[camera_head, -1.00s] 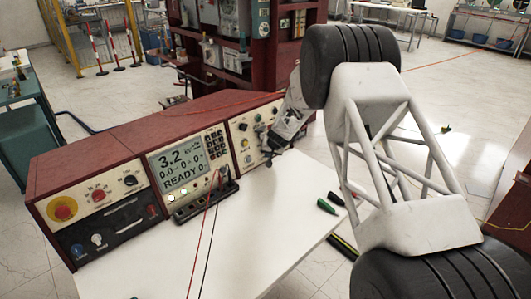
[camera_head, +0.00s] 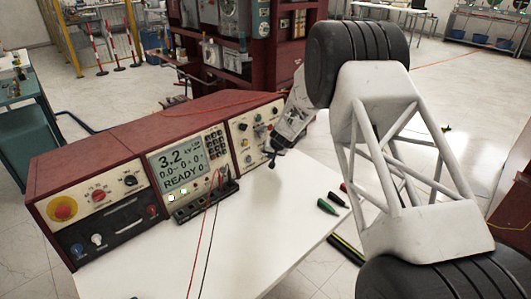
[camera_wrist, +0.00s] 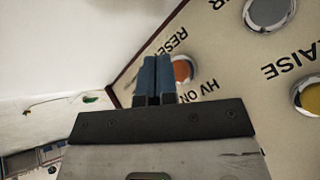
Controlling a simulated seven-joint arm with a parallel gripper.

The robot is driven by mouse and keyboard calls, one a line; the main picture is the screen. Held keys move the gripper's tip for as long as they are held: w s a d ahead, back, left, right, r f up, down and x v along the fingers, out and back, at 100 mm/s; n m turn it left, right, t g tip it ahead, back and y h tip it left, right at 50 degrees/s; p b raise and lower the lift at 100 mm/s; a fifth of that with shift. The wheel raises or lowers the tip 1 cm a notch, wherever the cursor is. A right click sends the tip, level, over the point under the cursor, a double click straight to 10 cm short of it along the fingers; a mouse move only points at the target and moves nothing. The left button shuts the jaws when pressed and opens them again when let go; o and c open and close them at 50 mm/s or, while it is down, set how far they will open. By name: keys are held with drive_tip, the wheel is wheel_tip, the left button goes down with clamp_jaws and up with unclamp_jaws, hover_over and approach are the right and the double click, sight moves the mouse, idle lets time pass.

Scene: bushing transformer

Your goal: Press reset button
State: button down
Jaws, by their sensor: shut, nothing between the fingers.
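The control panel's right-hand section (camera_head: 250,132) carries several small buttons and knobs in the head view. In the wrist view, the cream panel face (camera_wrist: 225,60) fills the upper right, with upside-down labels RESET, HV ON and RAISE. An orange-red button (camera_wrist: 182,70) shows between the RESET and HV ON lettering, partly hidden behind my fingers. Which label belongs to it I cannot tell for sure. My gripper (camera_wrist: 155,62) is shut and empty, its blue fingertips together in front of the panel. In the head view my gripper (camera_head: 271,153) is at the section's lower right edge; contact cannot be told.
A yellow button (camera_wrist: 310,95) and a grey one (camera_wrist: 268,12) sit further right in the wrist view. A display unit (camera_head: 180,165) with red and black leads stands left of the section. Green markers (camera_head: 326,206) lie on the white tabletop (camera_head: 262,225).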

idle(0.3)
drive_tip(key=shift+s+d+r, duration=0.3)
drive_tip(key=shift+s+d, duration=0.6)
drive_tip(key=shift+s+d+r, duration=0.25)
drive_tip(key=shift+s+d, duration=0.6)
drive_tip(key=shift+r, duration=0.1)
idle(0.4)
drive_tip(key=s+d+r+g, duration=0.1)
drive_tip(key=s+d+r, duration=0.3)
drive_tip(key=s+r, duration=0.9)
drive_tip(key=s+d+r, duration=0.4)
drive_tip(key=s+r, duration=0.9)
drive_tip(key=r, duration=0.1)
drive_tip(key=s+d+r+h, duration=0.1)
drive_tip(key=s+d, duration=0.2)
drive_tip(key=s, duration=0.9)
drive_tip(key=s+d+r+g+h, duration=0.1)
drive_tip(key=s+d, duration=0.1)
drive_tip(key=s, duration=0.9)
drive_tip(key=s+d+r+h, duration=0.1)
drive_tip(key=s+d+h, duration=0.1)
drive_tip(key=s, duration=1)
drive_tip(key=shift+s+d+r+m, duration=0.35)
drive_tip(key=shift+d+r+m, duration=0.05)
drive_tip(key=shift+d, duration=0.4)
